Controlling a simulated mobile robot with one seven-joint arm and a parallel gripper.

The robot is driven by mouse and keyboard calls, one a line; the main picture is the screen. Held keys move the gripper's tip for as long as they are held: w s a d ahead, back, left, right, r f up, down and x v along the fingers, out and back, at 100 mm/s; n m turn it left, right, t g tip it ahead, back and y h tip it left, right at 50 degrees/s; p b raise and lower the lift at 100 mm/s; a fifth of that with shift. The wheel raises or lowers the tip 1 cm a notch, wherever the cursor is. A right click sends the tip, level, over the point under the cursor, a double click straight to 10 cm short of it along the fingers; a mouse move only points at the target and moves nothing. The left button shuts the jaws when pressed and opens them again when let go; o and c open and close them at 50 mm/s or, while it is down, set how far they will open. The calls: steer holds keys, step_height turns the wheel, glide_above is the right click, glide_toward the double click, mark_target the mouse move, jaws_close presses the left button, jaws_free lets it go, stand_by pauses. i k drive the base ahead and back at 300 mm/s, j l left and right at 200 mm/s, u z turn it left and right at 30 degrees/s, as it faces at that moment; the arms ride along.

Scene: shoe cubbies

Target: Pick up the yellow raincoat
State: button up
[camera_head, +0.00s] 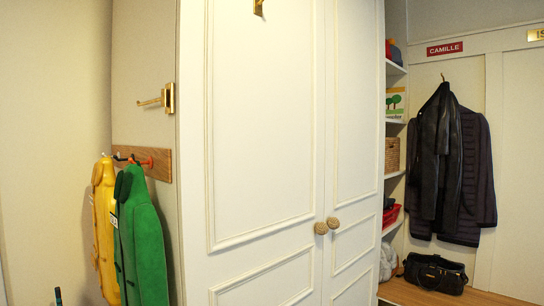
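The yellow raincoat (104,226) hangs at the far left from a wooden peg rail (145,161) on the side wall. A green coat (146,246) hangs beside it on the right and covers part of its right side. The lower end of the yellow raincoat shows near the bottom of the picture. My gripper is not in view.
A large white cabinet (265,130) with two round knobs (321,228) fills the middle. A brass hook (166,98) juts out above the rail. On the right, dark coats (455,170) hang above a bench with a black bag (436,273), beside filled shelves.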

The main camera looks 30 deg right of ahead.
mark_target(102, 202)
steer(key=z, duration=2.95)
steer(key=u, duration=2.8)
steer(key=j+u, duration=0.15)
steer(key=i+j, duration=0.6)
steer(key=j, duration=0.15)
steer(key=z, duration=0.05)
